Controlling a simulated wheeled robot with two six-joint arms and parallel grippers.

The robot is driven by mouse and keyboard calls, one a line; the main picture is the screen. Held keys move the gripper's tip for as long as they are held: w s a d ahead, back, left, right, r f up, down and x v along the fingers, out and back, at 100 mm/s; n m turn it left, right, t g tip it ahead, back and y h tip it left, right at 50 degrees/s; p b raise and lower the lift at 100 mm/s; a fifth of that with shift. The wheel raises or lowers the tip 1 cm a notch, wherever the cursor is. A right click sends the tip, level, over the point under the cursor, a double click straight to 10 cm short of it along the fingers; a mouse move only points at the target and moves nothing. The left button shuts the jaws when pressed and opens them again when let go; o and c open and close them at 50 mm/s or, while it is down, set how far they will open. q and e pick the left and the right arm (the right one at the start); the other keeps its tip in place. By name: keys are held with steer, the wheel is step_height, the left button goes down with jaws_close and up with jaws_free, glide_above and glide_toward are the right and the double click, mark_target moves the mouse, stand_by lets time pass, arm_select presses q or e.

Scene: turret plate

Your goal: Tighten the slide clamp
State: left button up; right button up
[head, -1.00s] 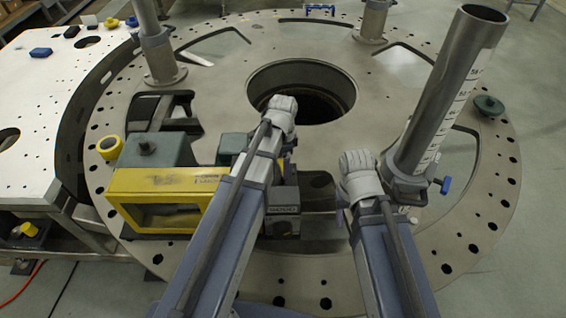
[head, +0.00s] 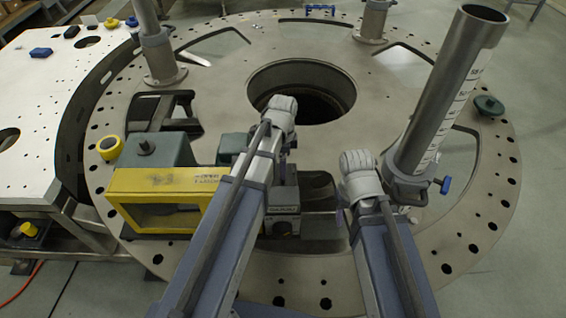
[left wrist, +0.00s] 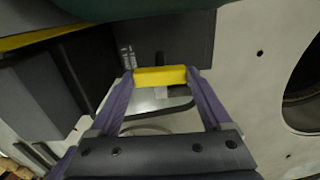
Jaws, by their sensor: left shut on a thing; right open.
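My left gripper (left wrist: 161,77) is shut on a small yellow bar (left wrist: 160,76), beside a dark block with white lettering (left wrist: 165,45). In the head view my left arm hides this gripper. My right gripper (head: 343,218) is open; it is mostly hidden beneath its arm, left of the tall tube. Which part is the slide clamp I cannot tell for sure. A grey collar (head: 407,188) with a blue knob (head: 442,186) is at the foot of the tall marked tube (head: 450,85). The tube leans to the right.
A yellow frame (head: 160,183) with a green block (head: 160,150) lies on the round metal plate (head: 215,85), with a dark lettered block (head: 284,222) to its right. The plate has a large centre hole. Two posts stand at the back. A white table (head: 40,110) is at left.

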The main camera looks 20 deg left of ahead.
arm_select(q)
steer(key=o, duration=1.2)
steer(key=shift+c, duration=0.2)
steer(key=shift+r, duration=0.1)
step_height(320, 180, up, 8)
steer(key=p, duration=0.8)
steer(key=shift+f, duration=0.2)
